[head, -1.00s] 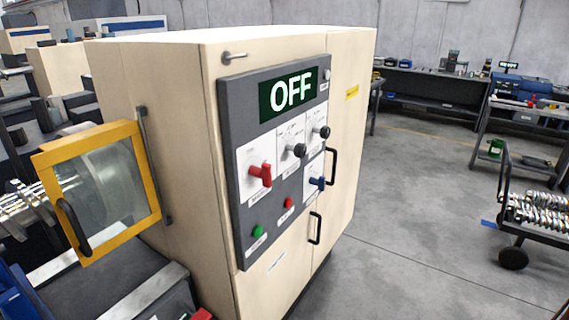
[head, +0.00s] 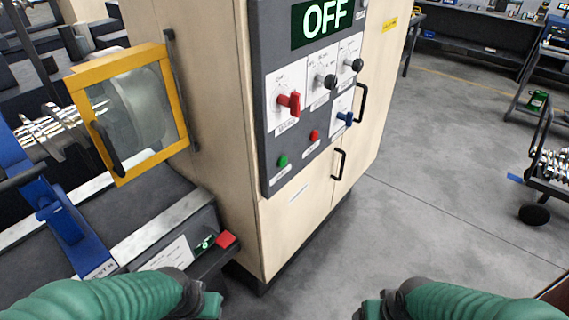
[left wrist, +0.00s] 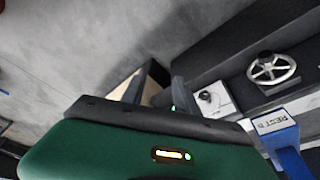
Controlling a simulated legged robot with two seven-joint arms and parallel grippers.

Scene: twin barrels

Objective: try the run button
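The cabinet's grey control panel (head: 310,100) has an OFF display (head: 324,18) at its top. A green button (head: 283,161) and a red button (head: 314,135) sit low on it; their labels are too small to read. My left gripper (head: 208,303) is at the bottom edge, below and apart from these buttons. In the left wrist view its two dark fingers (left wrist: 154,92) stand apart, with nothing seen between them. My right gripper (head: 368,308) is at the bottom; its fingers are not clear.
A yellow-framed guard door (head: 126,181) is at the left. Black handles (head: 339,163) are on the cabinet.

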